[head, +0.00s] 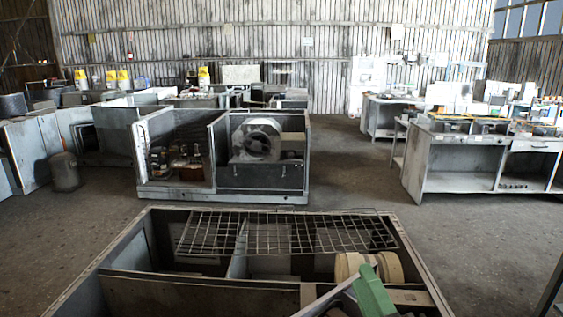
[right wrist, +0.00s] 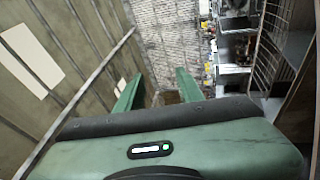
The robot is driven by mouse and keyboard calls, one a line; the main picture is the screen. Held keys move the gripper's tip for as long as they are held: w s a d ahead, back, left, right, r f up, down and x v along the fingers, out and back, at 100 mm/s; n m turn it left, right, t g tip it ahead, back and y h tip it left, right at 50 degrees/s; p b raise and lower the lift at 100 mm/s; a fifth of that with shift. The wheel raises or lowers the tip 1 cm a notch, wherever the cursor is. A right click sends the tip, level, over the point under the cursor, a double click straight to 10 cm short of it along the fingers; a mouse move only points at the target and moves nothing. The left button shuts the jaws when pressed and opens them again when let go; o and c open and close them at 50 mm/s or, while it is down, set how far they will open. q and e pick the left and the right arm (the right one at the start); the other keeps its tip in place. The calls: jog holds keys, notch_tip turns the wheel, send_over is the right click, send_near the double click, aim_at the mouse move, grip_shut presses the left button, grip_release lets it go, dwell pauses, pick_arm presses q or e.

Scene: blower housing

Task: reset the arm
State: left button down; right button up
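My right gripper (head: 370,285) is a green shape at the bottom right of the head view, over the near right part of a large open metal housing (head: 200,285). In the right wrist view the right gripper (right wrist: 158,85) shows two green fingers spread apart with nothing held between them. A tan, round-ended part (head: 388,268) shows just behind the green shape in the head view. Whether they touch I cannot tell. My left gripper is not in view.
A wire grid (head: 285,232) lies across the near housing's far part. Beyond it stands another housing with a round fan (head: 258,140). A workbench (head: 460,180) stands at right and a dark bin (head: 65,172) at left. Bare floor (head: 350,180) lies between.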

jog(key=s+d+f+m+g+h, duration=0.35)
jog(key=f+m, duration=0.25)
jog(key=f, duration=0.3)
jog(key=s+d+f+m+g+h, duration=0.2)
jog(key=d+f+m+g+h, duration=0.15)
jog(key=f+m, duration=0.4)
jog(key=s+a+f+m+g+y, duration=0.1)
jog(key=s+f+m+g, duration=0.2)
jog(key=s+f+g, duration=0.35)
jog(key=s+a+f+m+g+y, duration=0.15)
jog(key=s+f+g, duration=0.25)
jog(key=s+f, duration=0.55)
jog(key=s+f+b, duration=0.2)
jog(key=f+b, duration=0.1)
jog(key=f, duration=1.1)
jog(key=s+f+b, duration=0.2)
jog(key=f+b, duration=0.1)
jog(key=f, duration=1.2)
jog(key=s+d+f+g+b, duration=0.1)
jog(key=s+d+f+b, duration=0.1)
jog(key=s+f, duration=0.6)
jog(key=s+d+f+g+b, duration=0.1)
jog(key=s+d+f+b, duration=0.1)
jog(key=s+f, duration=0.6)
notch_tip(320, 180, down, 5)
jog(key=shift+s+r, duration=0.1)
jog(key=shift+s, duration=0.3)
